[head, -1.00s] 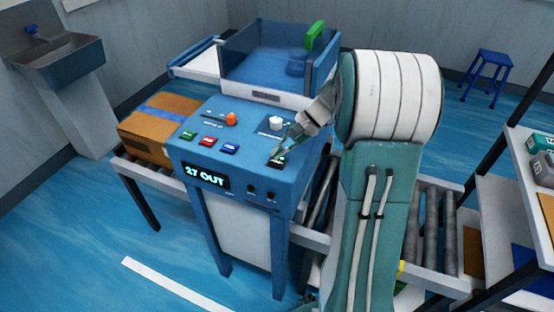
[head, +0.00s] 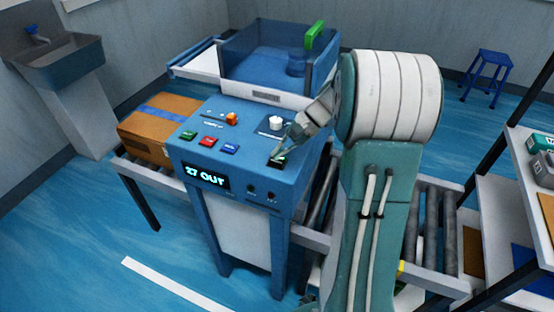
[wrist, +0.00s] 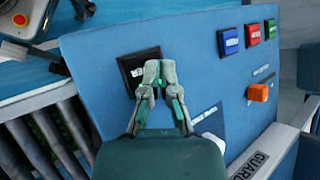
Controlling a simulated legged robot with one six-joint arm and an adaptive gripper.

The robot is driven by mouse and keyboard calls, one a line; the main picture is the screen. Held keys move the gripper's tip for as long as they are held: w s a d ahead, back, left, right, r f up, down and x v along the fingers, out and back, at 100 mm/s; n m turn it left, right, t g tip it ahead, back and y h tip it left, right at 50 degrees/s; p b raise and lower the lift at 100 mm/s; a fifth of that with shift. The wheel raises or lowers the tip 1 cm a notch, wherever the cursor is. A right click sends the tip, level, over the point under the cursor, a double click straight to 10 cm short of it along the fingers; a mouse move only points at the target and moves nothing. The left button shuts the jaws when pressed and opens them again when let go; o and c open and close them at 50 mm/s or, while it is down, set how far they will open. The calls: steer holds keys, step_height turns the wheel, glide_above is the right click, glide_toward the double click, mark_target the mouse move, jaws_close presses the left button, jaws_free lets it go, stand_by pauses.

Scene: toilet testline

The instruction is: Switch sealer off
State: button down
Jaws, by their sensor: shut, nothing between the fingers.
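The sealer (head: 234,195) is a blue machine with a sloping control panel and a lit display (head: 205,178) reading "27 OUT". A black switch (head: 275,163) sits at the panel's right front corner, below a white knob (head: 276,124). My gripper (head: 277,155) is shut and empty, its fingertips right at this switch. In the wrist view the closed fingertips (wrist: 158,72) cover the right part of the black switch (wrist: 131,67). Whether they touch or press it I cannot tell. The switch's position is partly hidden.
Green (head: 188,135), red (head: 208,142) and blue (head: 229,149) buttons and an orange knob (head: 232,118) share the panel. A taped carton (head: 160,125) lies on the left conveyor. A shelf (head: 515,215) stands at right; a stool (head: 487,75) is behind.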

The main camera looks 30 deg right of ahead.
steer(key=shift+f, duration=0.3)
stand_by(0.4)
steer(key=shift+r, duration=0.45)
steer(key=shift+r, duration=0.1)
steer(key=shift+r, duration=2.95)
steer(key=shift+s+a, duration=0.1)
